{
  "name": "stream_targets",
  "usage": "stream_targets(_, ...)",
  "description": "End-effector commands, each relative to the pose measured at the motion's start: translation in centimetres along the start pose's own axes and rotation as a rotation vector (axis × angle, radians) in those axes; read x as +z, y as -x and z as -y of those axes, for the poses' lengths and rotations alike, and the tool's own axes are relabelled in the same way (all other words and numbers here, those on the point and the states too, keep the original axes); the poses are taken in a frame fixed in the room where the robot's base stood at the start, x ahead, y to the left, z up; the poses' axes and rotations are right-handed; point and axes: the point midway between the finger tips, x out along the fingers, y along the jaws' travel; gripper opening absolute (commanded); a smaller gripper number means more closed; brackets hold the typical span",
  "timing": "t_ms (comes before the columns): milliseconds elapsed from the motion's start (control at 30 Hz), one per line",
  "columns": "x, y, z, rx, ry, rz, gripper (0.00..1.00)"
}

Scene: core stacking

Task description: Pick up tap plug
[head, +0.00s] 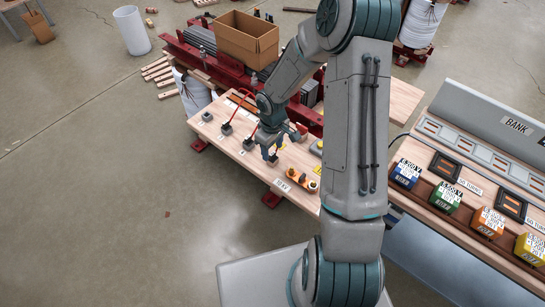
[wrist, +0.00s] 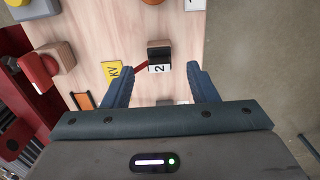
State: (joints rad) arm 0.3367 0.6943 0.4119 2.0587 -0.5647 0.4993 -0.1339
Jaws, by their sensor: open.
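In the wrist view, a small black plug-like block (wrist: 159,50) stands on the light wooden bench, beside a white label marked 2. A red strip or lead runs from it to the left. I take it to be the tap plug, but no name shows on it. My gripper (wrist: 161,72) is open, with its blue fingers on either side of the block's line and the block ahead of the fingertips, apart from them. In the head view, my gripper (head: 271,153) hangs low over the bench; dark plug-like pieces (head: 227,129) with red leads stand to its left.
A cardboard box (head: 247,38) stands behind.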

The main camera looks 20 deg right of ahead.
Motion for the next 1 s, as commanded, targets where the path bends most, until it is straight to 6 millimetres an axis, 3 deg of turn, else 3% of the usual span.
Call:
stream_targets(200,0.0,-2.5,0.0,-0.001,-0.001,0.001,0.53)
stream_targets(467,0.0,-2.8,0.0,0.0,0.0,-0.001,0.53)
stream_targets(633,0.0,-2.8,0.0,0.0,-0.001,0.0,0.08)
stream_targets(667,0.0,-2.8,0.0,0.0,-0.001,0.0,0.04)
stream_targets(1000,0.0,-2.6,-0.1,0.001,-0.001,-0.001,0.04)
